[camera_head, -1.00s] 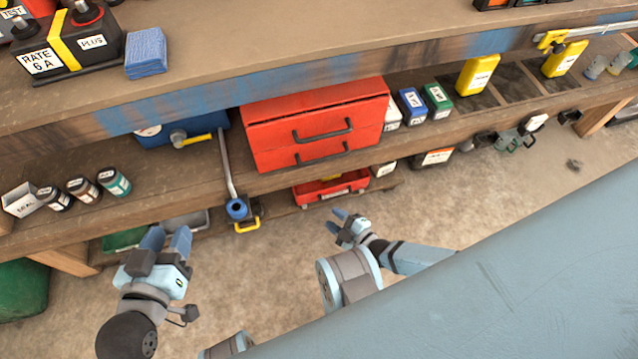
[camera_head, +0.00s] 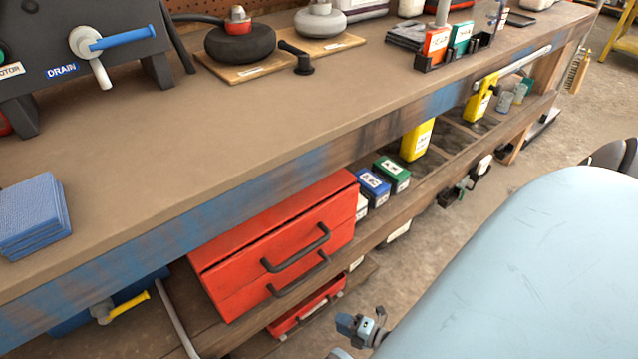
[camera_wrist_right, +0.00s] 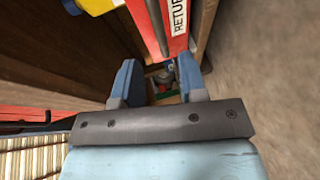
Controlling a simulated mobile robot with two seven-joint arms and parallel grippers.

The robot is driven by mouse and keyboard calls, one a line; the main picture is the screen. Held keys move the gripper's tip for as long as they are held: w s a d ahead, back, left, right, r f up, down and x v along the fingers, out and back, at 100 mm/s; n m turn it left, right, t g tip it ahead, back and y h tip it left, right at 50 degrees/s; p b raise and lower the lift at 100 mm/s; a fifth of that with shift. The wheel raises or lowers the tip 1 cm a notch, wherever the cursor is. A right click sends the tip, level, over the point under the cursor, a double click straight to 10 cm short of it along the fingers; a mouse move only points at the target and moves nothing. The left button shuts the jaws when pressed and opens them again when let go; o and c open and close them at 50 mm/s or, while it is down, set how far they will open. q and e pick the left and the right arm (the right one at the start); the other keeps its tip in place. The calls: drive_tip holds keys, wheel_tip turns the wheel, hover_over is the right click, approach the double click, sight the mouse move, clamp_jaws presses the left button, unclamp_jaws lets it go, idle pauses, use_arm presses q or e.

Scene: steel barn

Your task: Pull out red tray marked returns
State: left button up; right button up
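The red returns tray (camera_head: 305,311) is on the low shelf, below the red two-drawer chest (camera_head: 300,232). Its front shows in the right wrist view (camera_wrist_right: 173,42), with a dark handle and a white label reading "RETU", the rest cut off. My right gripper (camera_head: 358,326) is low in front of the bench, to the right of the tray. In the right wrist view its two blue fingers (camera_wrist_right: 160,85) stand apart with nothing held between them. The tray front lies ahead of the fingers, apart from them as far as I can tell. My left gripper is out of view.
The workbench (camera_head: 330,110) overhangs the shelf. Blue (camera_head: 372,188) and green (camera_head: 392,175) boxes stand right of the chest. A blue item with a yellow handle (camera_head: 128,306) is at the left. Bare floor (camera_head: 430,262) lies in front, beside my blue body.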

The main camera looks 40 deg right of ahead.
sight(320, 313)
use_arm(q)
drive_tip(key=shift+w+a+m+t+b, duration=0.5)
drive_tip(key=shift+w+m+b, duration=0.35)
drive_tip(key=shift+b, duration=0.3)
use_arm(e)
drive_tip(key=shift+x, duration=4)
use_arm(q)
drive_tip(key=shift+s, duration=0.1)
use_arm(e)
drive_tip(key=shift+f, duration=0.1)
drive_tip(key=shift+c, duration=0.5)
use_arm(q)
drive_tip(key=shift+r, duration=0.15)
use_arm(e)
clamp_jaws()
